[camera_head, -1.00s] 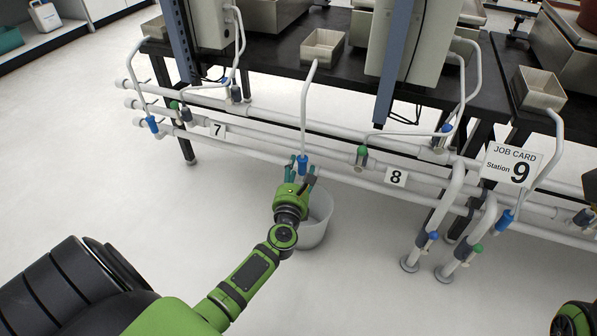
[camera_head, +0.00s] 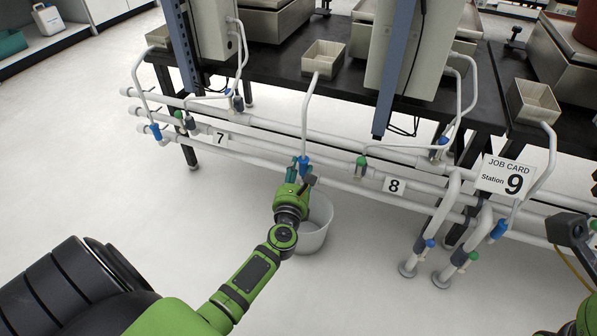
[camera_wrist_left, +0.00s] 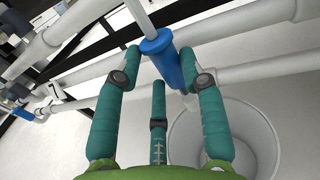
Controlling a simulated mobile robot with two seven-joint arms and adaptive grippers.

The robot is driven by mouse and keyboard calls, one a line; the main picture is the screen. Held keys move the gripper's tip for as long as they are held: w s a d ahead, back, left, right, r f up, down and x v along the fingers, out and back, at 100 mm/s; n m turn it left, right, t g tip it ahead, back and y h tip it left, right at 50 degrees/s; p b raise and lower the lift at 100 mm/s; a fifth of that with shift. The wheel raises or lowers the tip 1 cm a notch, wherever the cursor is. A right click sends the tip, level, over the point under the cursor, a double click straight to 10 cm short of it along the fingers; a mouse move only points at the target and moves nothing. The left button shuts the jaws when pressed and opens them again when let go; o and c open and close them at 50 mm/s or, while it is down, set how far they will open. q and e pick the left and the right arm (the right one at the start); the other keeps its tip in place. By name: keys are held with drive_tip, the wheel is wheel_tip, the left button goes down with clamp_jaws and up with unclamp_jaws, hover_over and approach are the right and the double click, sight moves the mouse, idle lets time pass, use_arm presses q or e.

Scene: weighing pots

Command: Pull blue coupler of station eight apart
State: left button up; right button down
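A blue coupler (camera_head: 304,161) sits at the lower end of a thin white hose, left of the number 8 plate (camera_head: 394,186). Below it is a white pipe. My left gripper (camera_head: 298,179) is at this coupler. In the left wrist view the blue coupler (camera_wrist_left: 161,58) stands between the teal fingers of my left gripper (camera_wrist_left: 160,68). The fingers are spread, one on each side, with a third lower down; I see no firm grip. Dark parts of my right arm (camera_head: 573,232) show at the right edge; its fingers cannot be made out.
A white bucket (camera_head: 318,232) stands on the floor beneath the pipes. A green coupler (camera_head: 361,162) is to the right, and another blue coupler (camera_head: 155,131) is at station 7. The job card (camera_head: 507,177) reads Station 9. The front floor is clear.

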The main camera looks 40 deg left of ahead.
use_arm(q)
drive_tip(key=o, duration=0.3)
drive_tip(key=shift+w+d+r, duration=0.1)
drive_tip(key=shift+d+r, duration=0.15)
drive_tip(key=shift+d, duration=0.05)
drive_tip(key=shift+f, duration=0.1)
drive_tip(key=shift+s+f, duration=0.1)
drive_tip(key=shift+s, duration=0.35)
drive_tip(key=v, duration=1.1)
drive_tip(key=shift+d, duration=0.15)
